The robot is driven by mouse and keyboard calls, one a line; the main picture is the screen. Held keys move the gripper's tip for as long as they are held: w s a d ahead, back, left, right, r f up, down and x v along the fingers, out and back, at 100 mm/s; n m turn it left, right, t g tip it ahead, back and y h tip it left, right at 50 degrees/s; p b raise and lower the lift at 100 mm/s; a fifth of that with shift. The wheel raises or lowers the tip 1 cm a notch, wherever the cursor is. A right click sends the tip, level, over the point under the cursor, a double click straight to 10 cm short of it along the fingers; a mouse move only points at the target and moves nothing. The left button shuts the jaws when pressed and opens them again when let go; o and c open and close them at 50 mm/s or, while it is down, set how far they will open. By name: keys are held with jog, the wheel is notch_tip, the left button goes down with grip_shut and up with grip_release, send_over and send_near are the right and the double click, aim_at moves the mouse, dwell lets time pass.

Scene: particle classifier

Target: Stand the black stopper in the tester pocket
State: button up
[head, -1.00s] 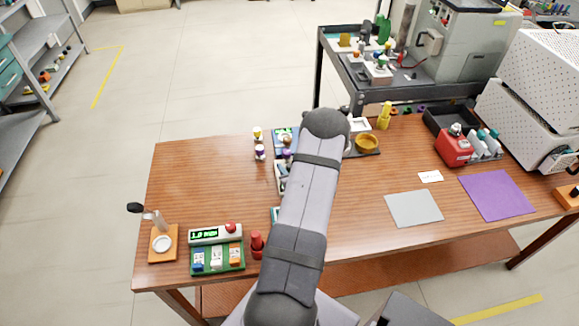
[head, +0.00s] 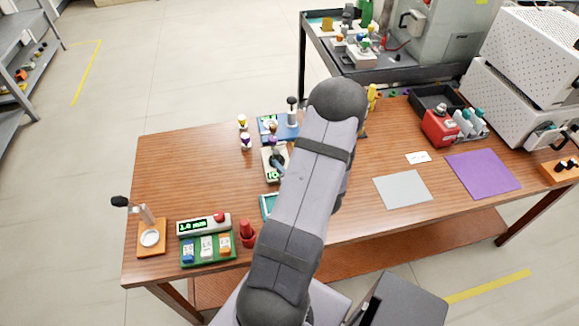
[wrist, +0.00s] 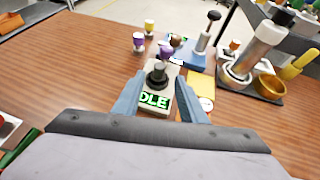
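The tester is a pale box with a green-lit display, partly cut off in reading, in the wrist view (wrist: 156,101); it also shows in the head view (head: 270,168). A black stopper-like piece (wrist: 157,73) stands upright at the tester's far end, above the display. I cannot see how deep its foot sits in the pocket. My gripper (wrist: 160,84) has its two blue fingers spread on either side of the black piece, with gaps visible on both sides. It appears empty. In the head view my arm hides part of this area.
Behind the tester is a blue base with a black-knobbed lever (wrist: 205,40). Purple-topped (wrist: 139,42) and yellow-topped (wrist: 149,27) pieces stand to the left. A dark tray (wrist: 262,85) with a metal cylinder is at right. Bare wood lies left of the tester.

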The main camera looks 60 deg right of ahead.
jog(key=shift+v, duration=1.05)
jog(key=shift+w, duration=0.1)
